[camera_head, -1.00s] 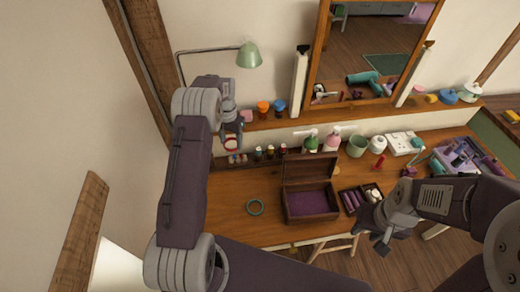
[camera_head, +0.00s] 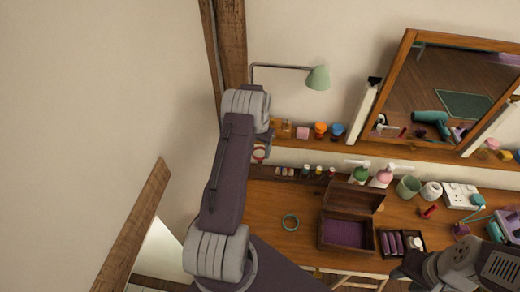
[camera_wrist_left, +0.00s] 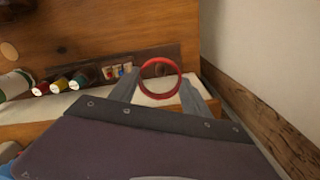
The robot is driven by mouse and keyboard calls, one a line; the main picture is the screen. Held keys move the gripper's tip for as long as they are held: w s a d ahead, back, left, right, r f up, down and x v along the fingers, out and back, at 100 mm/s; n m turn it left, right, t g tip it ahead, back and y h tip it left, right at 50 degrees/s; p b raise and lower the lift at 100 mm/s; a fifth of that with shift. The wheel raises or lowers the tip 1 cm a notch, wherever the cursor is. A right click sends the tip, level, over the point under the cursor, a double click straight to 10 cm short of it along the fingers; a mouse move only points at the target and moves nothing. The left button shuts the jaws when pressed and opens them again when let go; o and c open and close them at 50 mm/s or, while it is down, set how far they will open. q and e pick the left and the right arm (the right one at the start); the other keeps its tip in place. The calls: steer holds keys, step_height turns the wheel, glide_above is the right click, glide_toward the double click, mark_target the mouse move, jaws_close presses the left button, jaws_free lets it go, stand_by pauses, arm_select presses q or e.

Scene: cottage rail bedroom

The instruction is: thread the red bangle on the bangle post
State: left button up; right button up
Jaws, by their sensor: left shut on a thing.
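The red bangle (camera_wrist_left: 160,79) is held upright between the fingertips of my left gripper (camera_wrist_left: 160,92) in the left wrist view. I cannot pick out the bangle post with certainty.
Small bottles (camera_head: 318,171) stand along the desk's back. A green lamp (camera_head: 318,77) and mirror (camera_head: 445,95) are behind. A wooden rail (camera_head: 135,225) is at left.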

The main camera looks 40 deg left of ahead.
arm_select(q)
steer(key=shift+w+f+b, duration=0.1)
steer(key=shift+f+b, duration=2.5)
steer(key=shift+f, duration=1.6)
steer(key=shift+f, duration=0.1)
steer(key=shift+f+b, duration=0.7)
steer(key=shift+f, duration=0.2)
steer(key=shift+f, duration=0.1)
steer(key=shift+f+b, duration=0.85)
steer(key=shift+f, duration=0.2)
steer(key=shift+f, duration=0.1)
steer(key=o, duration=1.4)
